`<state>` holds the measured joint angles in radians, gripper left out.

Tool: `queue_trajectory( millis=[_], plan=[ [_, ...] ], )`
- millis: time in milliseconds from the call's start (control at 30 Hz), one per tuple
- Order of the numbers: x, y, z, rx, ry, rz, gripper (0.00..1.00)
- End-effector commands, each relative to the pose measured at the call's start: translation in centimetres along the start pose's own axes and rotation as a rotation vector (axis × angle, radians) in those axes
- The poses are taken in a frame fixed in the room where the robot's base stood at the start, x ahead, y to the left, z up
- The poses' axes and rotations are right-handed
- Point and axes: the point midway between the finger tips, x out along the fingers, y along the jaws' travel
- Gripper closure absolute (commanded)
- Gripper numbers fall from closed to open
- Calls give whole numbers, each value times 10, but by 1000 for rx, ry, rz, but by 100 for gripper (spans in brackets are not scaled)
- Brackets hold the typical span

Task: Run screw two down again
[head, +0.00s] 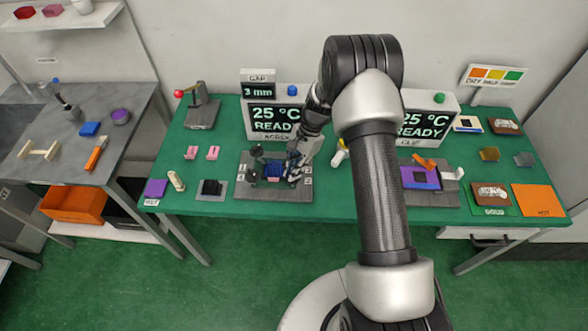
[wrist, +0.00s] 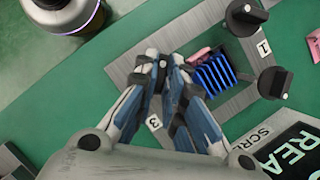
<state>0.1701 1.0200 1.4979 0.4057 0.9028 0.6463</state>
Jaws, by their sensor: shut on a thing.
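A grey screw fixture (head: 273,194) stands on the green table and holds a dark blue finned block (head: 274,168) over a pink pad. The block's bright blue fins (wrist: 212,73) show in the wrist view. Two black screw knobs stand on the fixture's left side: a rear knob (wrist: 272,83) by tag 1 and a front knob (wrist: 243,15). My gripper (wrist: 163,68) points down at the fixture's right side, front corner, with its fingers closed together on a screw knob that they mostly hide. Tag 3 (wrist: 154,122) shows beside the fingers. The gripped screw's own tag is not readable.
A screw display (head: 270,118) reading 25 °C READY stands behind the fixture, with a 3 mm gap sign (head: 257,89) above. A small dark block on a grey plate (head: 212,190) is at left. A white bottle (head: 340,153) stands close at right.

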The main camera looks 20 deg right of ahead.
Motion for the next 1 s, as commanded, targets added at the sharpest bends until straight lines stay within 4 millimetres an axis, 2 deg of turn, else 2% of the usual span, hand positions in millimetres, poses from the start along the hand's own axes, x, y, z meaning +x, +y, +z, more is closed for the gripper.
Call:
queue_trajectory(
  millis=[67, 100, 400, 767, 867, 1000],
  plan=[
    [0, 0, 0, 3, -1, 0, 100],
    [0, 0, 0, 3, -1, 0, 89],
    [0, 0, 0, 1, -1, 0, 70],
    [-4, 0, 0, 0, 0, -1, 70],
    [-15, -1, 0, 0, 0, -2, 70],
    [-44, -1, -1, 1, 3, -4, 70]
  ],
)
